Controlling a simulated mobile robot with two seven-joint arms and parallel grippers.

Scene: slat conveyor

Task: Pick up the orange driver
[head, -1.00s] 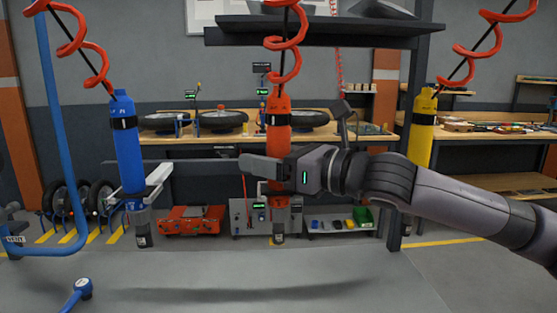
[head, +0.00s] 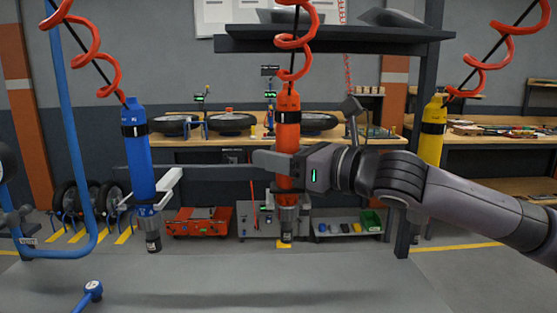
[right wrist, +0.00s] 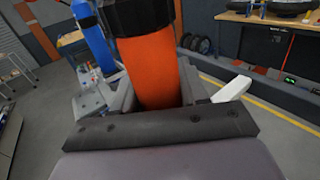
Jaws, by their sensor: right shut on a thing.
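The orange driver (head: 288,122) hangs upright from a red coiled hose in the middle of the head view, with a black band around its upper part and a grey tip below. My right gripper (head: 285,162) comes in from the right and is shut on its body below the band. In the right wrist view the orange driver (right wrist: 159,70) stands between the fingers, its black band toward the top edge. The gripper hides part of its body. My left gripper is not in view.
A blue driver (head: 138,155) hangs at the left and a yellow driver (head: 432,135) at the right, behind my right arm. A dark shelf (head: 335,38) is above. A blue bent pipe (head: 72,130) stands at the left.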

